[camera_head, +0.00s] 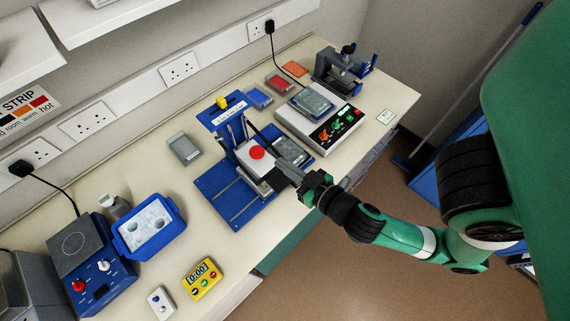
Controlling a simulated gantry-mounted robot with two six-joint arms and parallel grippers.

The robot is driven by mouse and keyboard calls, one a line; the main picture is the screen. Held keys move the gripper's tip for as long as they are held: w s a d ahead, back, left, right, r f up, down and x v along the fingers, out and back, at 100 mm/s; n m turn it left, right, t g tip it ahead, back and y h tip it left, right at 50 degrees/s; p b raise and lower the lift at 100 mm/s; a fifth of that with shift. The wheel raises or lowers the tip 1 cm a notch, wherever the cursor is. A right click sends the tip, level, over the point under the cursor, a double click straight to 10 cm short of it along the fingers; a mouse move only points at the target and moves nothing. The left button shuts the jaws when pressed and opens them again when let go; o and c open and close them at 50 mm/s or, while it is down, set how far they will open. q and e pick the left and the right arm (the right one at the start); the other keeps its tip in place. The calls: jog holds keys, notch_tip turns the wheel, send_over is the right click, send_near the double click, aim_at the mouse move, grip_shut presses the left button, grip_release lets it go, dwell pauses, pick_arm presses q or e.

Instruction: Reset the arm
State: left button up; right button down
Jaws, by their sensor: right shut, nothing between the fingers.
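My right arm (400,235) is green and black and comes in from the right over the bench's front edge. My right gripper (283,171) is shut and empty. Its tip is close to the blue-framed device with a red button (257,152); I cannot tell whether it touches the device. The gripper partly covers the front right of that device. My left gripper and left arm are not in view.
A balance-like device (318,128) with coloured buttons stands behind the gripper. A yellow timer (202,278), a blue tub (148,232) and a blue hotplate (90,262) stand at lower left. Bare bench (222,238) lies between. A grey clamp-like device (338,68) stands at the far end.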

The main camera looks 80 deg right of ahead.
dwell(0.7)
jog(key=w+a+r+m+t, duration=0.1)
jog(key=w+a+r+t, duration=0.15)
jog(key=w+r, duration=0.65)
jog(key=w+a+r+m+t, duration=0.15)
jog(key=w+r+t, duration=0.3)
jog(key=r, duration=0.85)
jog(key=a+r+n+t+y, duration=0.3)
jog(key=a+r, duration=0.1)
jog(key=r, duration=0.5)
jog(key=a+r+n+t+y, duration=0.3)
jog(key=r+y, duration=0.1)
jog(key=r, duration=0.5)
jog(key=a+r+n+t+y, duration=0.2)
jog(key=a+r+n+y, duration=0.15)
jog(key=r, duration=0.65)
notch_tip(320, 180, up, 18)
jog(key=n+p, duration=0.1)
jog(key=p, duration=1.8)
jog(key=shift+w+a+r, duration=0.2)
jog(key=shift+w+a, duration=0.05)
jog(key=shift+w, duration=0.15)
